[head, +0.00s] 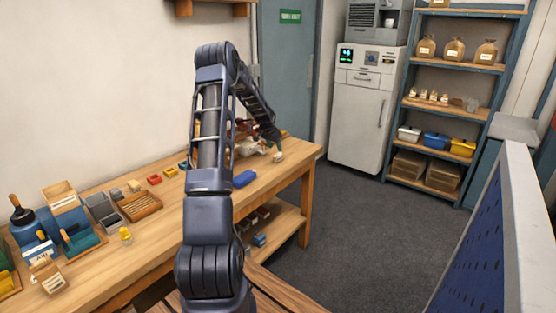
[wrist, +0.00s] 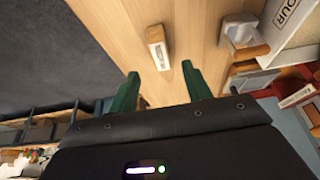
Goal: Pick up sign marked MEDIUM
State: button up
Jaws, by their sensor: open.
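A small wooden block sign with a white lettered face (wrist: 157,50) stands on the wooden table near its edge. Its lettering is too small to read surely as MEDIUM. My gripper (wrist: 160,70) has two green fingers, spread apart and empty. In the wrist view the sign lies just beyond the fingertips, roughly centred between them, and no finger touches it. In the head view a small pale block (head: 278,157), likely the same sign, sits at the table's far right end, just below my gripper (head: 274,147). My arm hides part of the table there.
The table (head: 160,238) holds a blue object (head: 244,178), trays and boxes at left. In the wrist view, a white-and-wood item (wrist: 240,32) and a box marked OUR (wrist: 293,22) stand right of the sign. Bare tabletop lies around the sign; grey floor (head: 340,240) lies beyond the edge.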

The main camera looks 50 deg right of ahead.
aim_at(278, 155)
jog(key=shift+x, duration=3.95)
jog(key=c, duration=1.1)
jog(key=shift+o, duration=0.2)
jog(key=shift+r, duration=0.15)
